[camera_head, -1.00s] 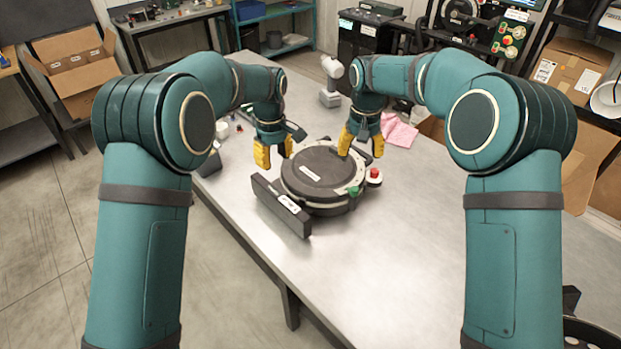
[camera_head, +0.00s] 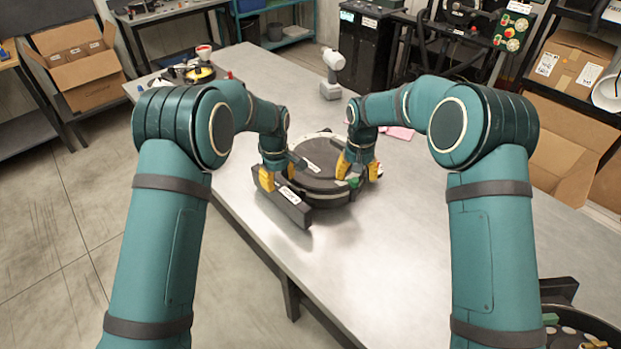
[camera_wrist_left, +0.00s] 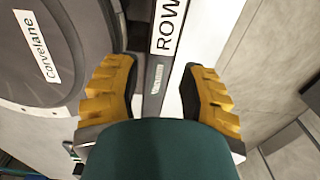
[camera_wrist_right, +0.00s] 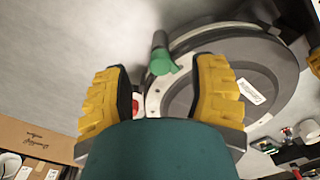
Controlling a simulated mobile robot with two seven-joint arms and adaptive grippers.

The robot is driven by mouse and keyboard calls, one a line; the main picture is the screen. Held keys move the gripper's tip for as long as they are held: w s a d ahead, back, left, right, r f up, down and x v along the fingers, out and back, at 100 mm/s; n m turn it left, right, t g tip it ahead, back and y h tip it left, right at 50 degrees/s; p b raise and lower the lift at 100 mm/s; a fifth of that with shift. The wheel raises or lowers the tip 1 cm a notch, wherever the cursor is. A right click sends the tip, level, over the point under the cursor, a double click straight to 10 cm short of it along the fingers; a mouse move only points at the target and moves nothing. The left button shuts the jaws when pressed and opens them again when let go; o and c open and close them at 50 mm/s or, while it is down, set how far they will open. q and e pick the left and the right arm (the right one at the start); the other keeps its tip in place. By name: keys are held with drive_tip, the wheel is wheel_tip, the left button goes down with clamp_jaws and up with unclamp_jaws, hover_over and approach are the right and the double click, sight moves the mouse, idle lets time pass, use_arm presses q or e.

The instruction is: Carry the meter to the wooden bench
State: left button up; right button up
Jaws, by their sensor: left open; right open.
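The meter (camera_head: 318,165) is a dark round disc with a lighter rim, lying on the metal table (camera_head: 390,250). A dark bar with a white label (camera_head: 290,210) runs along its left front side. My left gripper (camera_head: 278,180) is open at this bar; in the left wrist view (camera_wrist_left: 160,85) its fingers stand either side of the bar. My right gripper (camera_head: 358,170) is open at the meter's right side. In the right wrist view (camera_wrist_right: 160,90) the meter's green knob (camera_wrist_right: 162,55) shows between the fingertips, with a red part partly hidden by the left finger.
A white handheld device (camera_head: 332,75) stands behind the meter. A pink cloth (camera_head: 400,132) lies behind my right gripper. Small items, including a yellow-rimmed pan (camera_head: 198,74), are at the table's far left. Cardboard boxes (camera_head: 78,68) stand beyond.

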sight(279, 186)
use_arm(q)
drive_tip(key=shift+f, duration=1.5)
use_arm(e)
drive_tip(key=shift+f, duration=1.5)
use_arm(q)
drive_tip(key=shift+c, duration=0.4)
use_arm(e)
drive_tip(key=shift+c, duration=0.4)
use_arm(q)
drive_tip(key=c, duration=0.6)
use_arm(e)
drive_tip(key=c, duration=0.5)
use_arm(q)
clamp_jaws()
use_arm(e)
clamp_jaws()
drive_tip(key=shift+r, duration=0.1)
